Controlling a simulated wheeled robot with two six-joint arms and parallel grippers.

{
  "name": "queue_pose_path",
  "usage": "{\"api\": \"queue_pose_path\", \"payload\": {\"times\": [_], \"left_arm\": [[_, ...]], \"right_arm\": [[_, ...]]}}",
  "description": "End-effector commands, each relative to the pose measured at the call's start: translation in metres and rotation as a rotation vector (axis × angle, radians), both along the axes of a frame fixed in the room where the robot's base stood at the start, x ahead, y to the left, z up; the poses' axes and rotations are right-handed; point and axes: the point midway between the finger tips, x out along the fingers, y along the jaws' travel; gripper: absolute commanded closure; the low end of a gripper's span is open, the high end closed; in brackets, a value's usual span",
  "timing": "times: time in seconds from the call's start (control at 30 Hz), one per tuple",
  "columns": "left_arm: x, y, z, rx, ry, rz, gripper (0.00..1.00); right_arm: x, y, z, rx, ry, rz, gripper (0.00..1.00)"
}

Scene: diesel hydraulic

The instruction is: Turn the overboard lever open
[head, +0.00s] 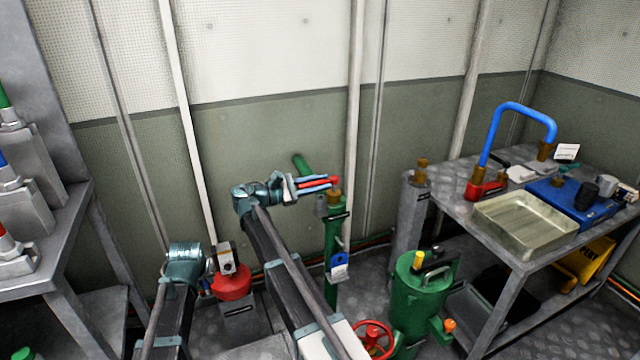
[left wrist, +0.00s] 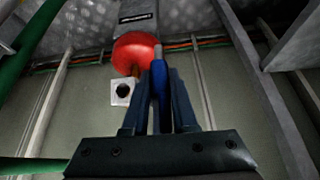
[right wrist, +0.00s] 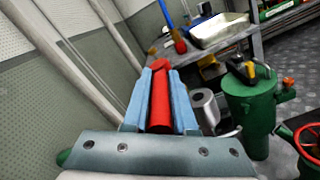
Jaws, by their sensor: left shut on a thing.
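A red lever (head: 318,185) sticks out to the left from the brass top (head: 334,196) of a green post (head: 331,232) with a blue tag. My right gripper (head: 312,183) has its light blue fingers on both sides of the red lever, which also shows in the right wrist view (right wrist: 160,100). I cannot tell whether they clamp it. My left gripper (head: 212,264) is lower left, beside a red dome (head: 232,288). In the left wrist view it is shut on a narrow blue-grey piece (left wrist: 161,88). That piece is mostly hidden in the head view.
A green canister (head: 420,305) and a red handwheel (head: 372,338) stand on the floor right of the post. A metal bench with a tray (head: 527,222) and a blue pipe (head: 520,106) is at right. A grey rack stands at left. Vertical pipes run up the wall.

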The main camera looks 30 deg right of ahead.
Motion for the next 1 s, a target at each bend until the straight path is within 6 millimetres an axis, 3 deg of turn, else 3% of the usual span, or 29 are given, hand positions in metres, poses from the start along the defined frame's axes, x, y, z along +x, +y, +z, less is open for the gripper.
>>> {"api": "queue_pose_path", "payload": {"times": [0.03,0.1,0.13,1.0], "left_arm": [[0.0000,0.0000,0.0000,0.000,0.000,0.000,1.00],[0.0000,0.0000,0.0000,0.000,0.000,0.000,1.00],[0.0000,0.0000,0.0000,0.000,0.000,0.000,1.00],[0.0000,0.0000,0.0000,0.000,0.000,0.000,1.00]], "right_arm": [[0.0000,0.0002,0.0000,0.000,0.000,0.000,0.86],[0.0000,0.0002,0.0000,0.000,0.000,0.000,0.98],[0.0000,0.0003,0.0000,0.000,0.000,0.000,1.00],[-0.0001,0.0007,-0.0001,0.001,0.000,-0.001,1.00]]}}
